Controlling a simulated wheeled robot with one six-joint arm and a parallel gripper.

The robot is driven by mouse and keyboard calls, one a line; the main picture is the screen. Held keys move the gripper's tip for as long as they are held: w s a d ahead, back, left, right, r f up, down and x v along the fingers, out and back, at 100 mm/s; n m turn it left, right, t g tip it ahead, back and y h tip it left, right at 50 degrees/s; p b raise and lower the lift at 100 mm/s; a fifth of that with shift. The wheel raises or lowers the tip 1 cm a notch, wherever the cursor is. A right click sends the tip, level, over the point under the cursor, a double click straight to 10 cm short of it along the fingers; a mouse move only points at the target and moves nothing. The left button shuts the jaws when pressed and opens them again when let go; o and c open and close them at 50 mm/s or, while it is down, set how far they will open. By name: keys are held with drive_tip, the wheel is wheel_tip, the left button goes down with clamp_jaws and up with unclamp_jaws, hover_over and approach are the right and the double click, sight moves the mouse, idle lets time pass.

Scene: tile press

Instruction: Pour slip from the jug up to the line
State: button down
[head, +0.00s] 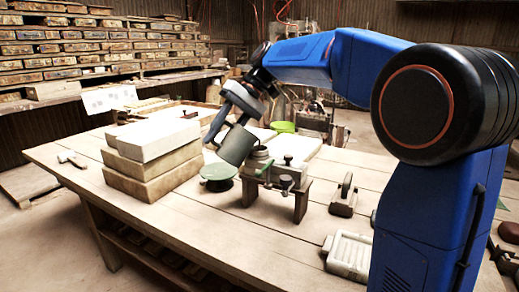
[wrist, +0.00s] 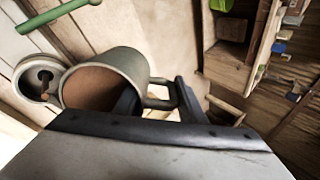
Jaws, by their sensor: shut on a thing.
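The grey-green jug (head: 237,146) hangs tilted over the workbench, its mouth toward the lower right. In the wrist view the jug (wrist: 130,65) shows its open mouth with brown slip (wrist: 92,88) inside. My gripper (head: 221,122) is shut on the jug's handle (wrist: 159,102); its dark fingers also show in the wrist view. A round grey vessel (wrist: 40,78) with a dark opening lies just beside the jug's mouth, apparently the grey piece on the press stand (head: 258,160). I cannot make out a fill line or a falling stream.
Pale stacked blocks (head: 153,140) stand left of the jug. A green round disc (head: 218,172) sits below it, with a green bar (wrist: 60,14) near the vessel. A handled tool (head: 344,195) and a ribbed white tray (head: 348,256) lie to the right.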

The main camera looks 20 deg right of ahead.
drive_tip(key=shift+w+d+r+g+y, duration=0.1)
drive_tip(key=shift+d+r+g+y, duration=0.2)
drive_tip(key=shift+r+y, duration=0.55)
drive_tip(key=shift+w+d+r+g+y, duration=0.1)
drive_tip(key=shift+d+r+y, duration=0.25)
drive_tip(key=shift+r+y, duration=0.5)
idle(4.3)
idle(0.6)
drive_tip(key=h, duration=0.1)
drive_tip(key=f, duration=0.1)
drive_tip(key=a+f+h, duration=0.1)
drive_tip(key=shift+s+a+t+h, duration=0.1)
drive_tip(key=shift+s+t+h, duration=0.15)
drive_tip(key=shift+t+h, duration=0.05)
drive_tip(key=shift+a+f+t+h, duration=0.15)
drive_tip(key=shift+f+h, duration=0.5)
drive_tip(key=shift+f, duration=0.05)
drive_tip(key=shift+a+f+t+h, duration=0.15)
drive_tip(key=shift+f+h, duration=0.5)
drive_tip(key=shift+d+f+h, duration=0.1)
drive_tip(key=shift+f+h, duration=0.2)
